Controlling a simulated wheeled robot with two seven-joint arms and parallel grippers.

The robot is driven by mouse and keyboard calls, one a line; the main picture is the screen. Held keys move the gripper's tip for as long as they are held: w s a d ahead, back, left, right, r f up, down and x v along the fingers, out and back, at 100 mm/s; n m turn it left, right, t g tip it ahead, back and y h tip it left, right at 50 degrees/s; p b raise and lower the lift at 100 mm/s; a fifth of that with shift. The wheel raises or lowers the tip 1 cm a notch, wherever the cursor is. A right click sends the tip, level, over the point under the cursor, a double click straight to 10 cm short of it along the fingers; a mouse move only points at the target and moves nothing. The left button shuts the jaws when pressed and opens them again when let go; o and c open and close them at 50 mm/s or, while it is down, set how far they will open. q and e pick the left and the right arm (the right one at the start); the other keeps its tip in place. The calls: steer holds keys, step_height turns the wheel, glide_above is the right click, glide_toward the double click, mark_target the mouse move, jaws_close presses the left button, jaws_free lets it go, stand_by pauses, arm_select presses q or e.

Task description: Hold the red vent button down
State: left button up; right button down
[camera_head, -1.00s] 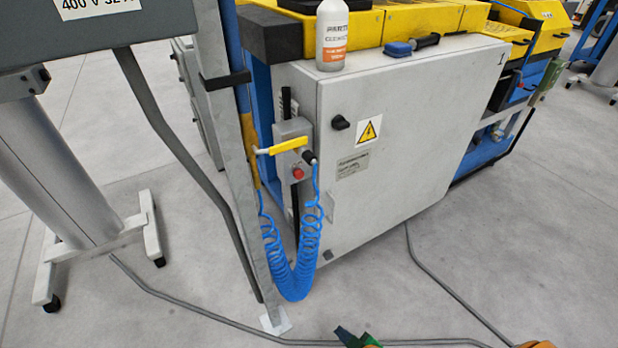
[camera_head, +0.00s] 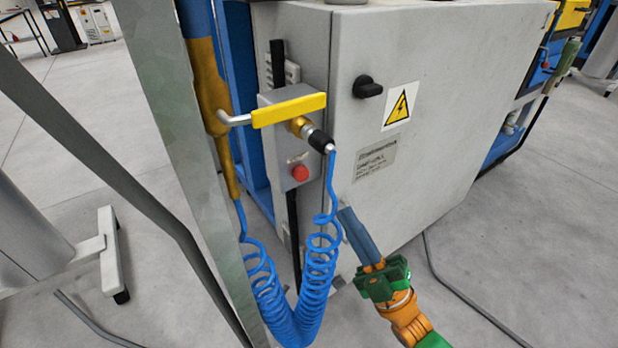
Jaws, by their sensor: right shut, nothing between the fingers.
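The red vent button (camera_head: 300,173) sits on the front of a small grey box (camera_head: 272,140), below a yellow lever handle (camera_head: 289,110) and a black hose fitting (camera_head: 319,140). My right gripper (camera_head: 346,213) comes in from the lower right, with blue fingers and a green and orange wrist. Its fingers are shut with nothing between them. Its tips are below and to the right of the button, apart from it in the picture, beside the coiled hose. My left gripper is not in view.
A coiled blue air hose (camera_head: 320,262) hangs below the fitting, left of my right gripper. A grey metal post (camera_head: 185,150) stands left of the box. A grey cabinet (camera_head: 440,120) with a black knob and warning label is behind. Open floor lies right.

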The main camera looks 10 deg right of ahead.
mark_target(301, 174)
arm_select(q)
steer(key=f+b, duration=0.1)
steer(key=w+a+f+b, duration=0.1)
steer(key=b, duration=0.1)
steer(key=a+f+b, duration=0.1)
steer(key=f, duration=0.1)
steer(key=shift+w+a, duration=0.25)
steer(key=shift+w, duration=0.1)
arm_select(e)
steer(key=w+a, duration=0.3)
steer(key=w, duration=0.5)
arm_select(q)
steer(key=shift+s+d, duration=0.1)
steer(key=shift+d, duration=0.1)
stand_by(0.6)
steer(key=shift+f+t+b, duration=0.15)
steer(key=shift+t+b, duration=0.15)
steer(key=shift+b, duration=0.05)
arm_select(e)
steer(key=shift+w+a, duration=0.1)
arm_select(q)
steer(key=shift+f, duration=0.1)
arm_select(e)
steer(key=shift+w+r, duration=0.1)
steer(key=shift+w, duration=0.15)
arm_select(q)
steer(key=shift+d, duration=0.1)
